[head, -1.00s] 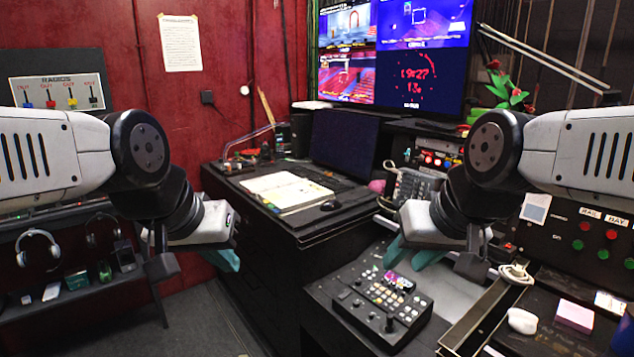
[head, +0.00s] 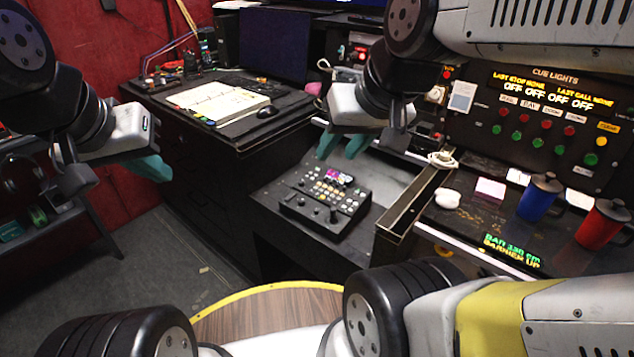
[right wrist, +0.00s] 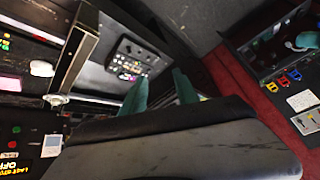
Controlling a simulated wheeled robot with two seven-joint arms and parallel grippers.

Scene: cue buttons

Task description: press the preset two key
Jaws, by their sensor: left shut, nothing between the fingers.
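A black control panel (head: 326,199) with rows of small lit keys and a short black stick lies on the dark desk in the middle of the head view. It also shows small in the right wrist view (right wrist: 133,60). The key labels are too small to read, so I cannot tell which key is preset two. My right gripper (head: 342,147) is open and empty above and behind the panel, apart from it. Its teal fingers also show spread in the right wrist view (right wrist: 160,92). My left gripper (head: 158,169) is shut and empty, left of the desk, away from the panel.
A cue lights board (head: 545,125) with red and green buttons stands at the right. A blue mug (head: 538,198), a red mug (head: 600,225) and a pink block (head: 490,188) stand below it. An open book (head: 218,100) lies on the back desk. A raised metal-edged rail (head: 412,212) borders the panel's right side.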

